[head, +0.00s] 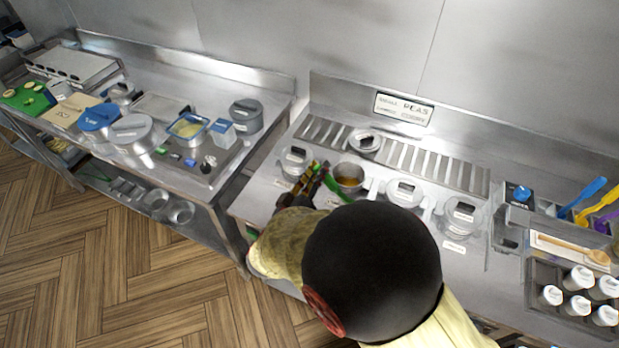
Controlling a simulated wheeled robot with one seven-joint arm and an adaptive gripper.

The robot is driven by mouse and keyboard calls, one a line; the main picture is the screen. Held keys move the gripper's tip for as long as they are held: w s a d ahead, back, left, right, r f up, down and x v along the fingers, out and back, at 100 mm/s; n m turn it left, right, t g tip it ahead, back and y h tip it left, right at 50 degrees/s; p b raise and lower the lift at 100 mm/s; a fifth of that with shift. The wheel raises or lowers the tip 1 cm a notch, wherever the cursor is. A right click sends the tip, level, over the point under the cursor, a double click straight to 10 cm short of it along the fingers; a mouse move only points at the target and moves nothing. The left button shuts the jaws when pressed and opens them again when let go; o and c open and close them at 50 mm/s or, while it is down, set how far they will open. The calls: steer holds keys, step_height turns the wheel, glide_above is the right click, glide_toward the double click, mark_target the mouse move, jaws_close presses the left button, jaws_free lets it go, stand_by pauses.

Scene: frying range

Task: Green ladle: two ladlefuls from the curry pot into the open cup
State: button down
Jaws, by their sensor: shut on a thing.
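The open pot (349,184) stands on the counter with brown-orange curry in it. My gripper (318,172) is just left of this pot, above the counter. It is shut on the green ladle (331,199), whose green parts show beside the fingers. The ladle's bowl is hidden or too small to make out, so I cannot tell if it holds curry.
Lidded pots (403,194) stand on both sides of the open pot. A loose lid (365,142) lies on the slotted strip behind it. Blue, yellow and purple ladles (594,205) and a wooden spoon (570,247) are at the right. My arm hides the counter's front edge.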

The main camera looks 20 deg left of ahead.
steer(key=d+r+m+b, duration=0.2)
steer(key=d, duration=0.1)
steer(key=d+m+b, duration=0.1)
steer(key=d, duration=0.1)
steer(key=shift+s+r, duration=0.3)
steer(key=shift+r, duration=0.1)
steer(key=s+d+r+m+b, duration=0.1)
steer(key=d+m+b, duration=0.3)
steer(key=d, duration=0.4)
steer(key=shift+d+r+m, duration=0.25)
steer(key=shift+d+m, duration=0.1)
steer(key=shift+m, duration=0.45)
step_height(320, 180, up, 9)
steer(key=p, duration=0.7)
